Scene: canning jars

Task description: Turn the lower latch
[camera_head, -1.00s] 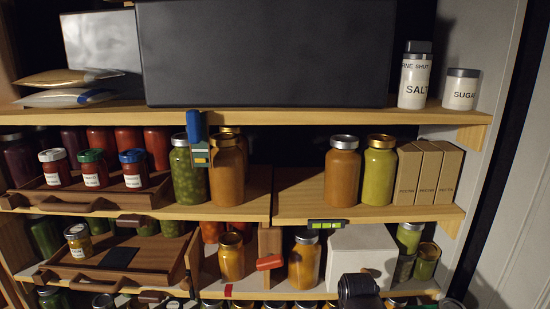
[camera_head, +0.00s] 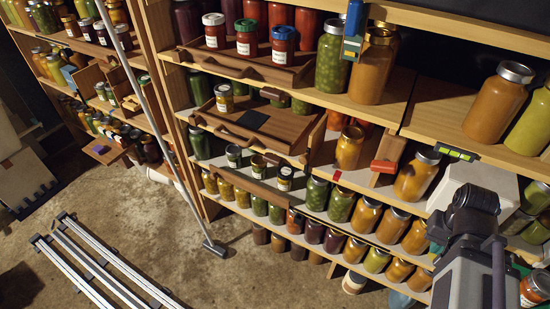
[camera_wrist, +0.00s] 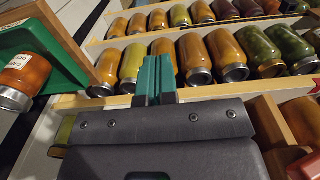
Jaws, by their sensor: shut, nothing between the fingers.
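A red latch (camera_head: 384,166) sits across the front of a wooden upright on the middle shelf, between two orange jars. It lies roughly level, slightly tilted. A blue latch-like piece (camera_head: 352,22) stands upright higher up, in front of the upper shelf jars. In the wrist view, a red piece (camera_wrist: 304,167) shows at the lower right corner, beside a wooden upright, probably the red latch. My gripper (camera_wrist: 156,75) has teal fingers, shut together and empty, pointing toward rows of jars. The red piece is off to their right, apart from them. In the head view my arm hides the fingers.
An orange jar (camera_head: 416,176) stands right of the red latch and another (camera_head: 349,148) left of it. A white box (camera_head: 472,180) is behind my arm. A green tray (camera_wrist: 45,55) with a labelled jar (camera_wrist: 24,78) is at the wrist view's left. Floor at left holds rails (camera_head: 105,265).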

